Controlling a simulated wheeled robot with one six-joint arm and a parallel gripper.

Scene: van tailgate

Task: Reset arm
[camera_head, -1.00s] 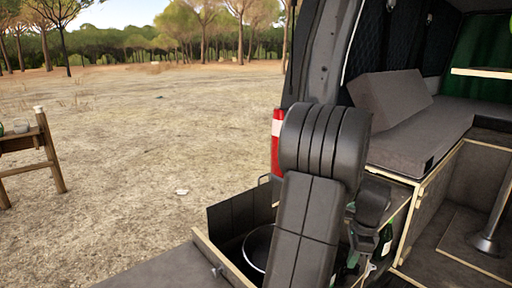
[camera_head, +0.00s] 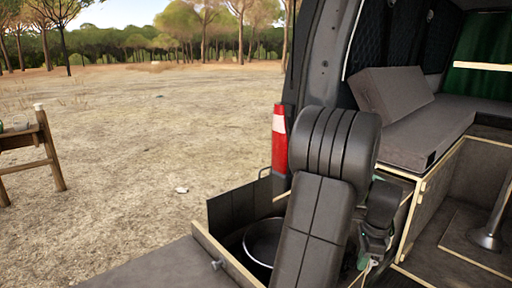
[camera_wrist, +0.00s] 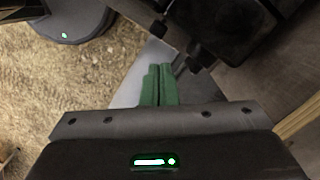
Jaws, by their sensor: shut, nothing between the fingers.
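My gripper (camera_wrist: 158,72) shows in the wrist view as two green fingers pressed together, shut and empty. It points over a light grey surface beside dry ground. In the head view my dark arm stands in front of the van's rear, and the fingers are mostly hidden behind its links.
An open drawer (camera_head: 199,234) holding a round pan (camera_head: 262,243) lies left of and partly behind my arm. The van's cushioned bench (camera_head: 440,130) and red tail light (camera_head: 279,140) are close by. Open ground lies between.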

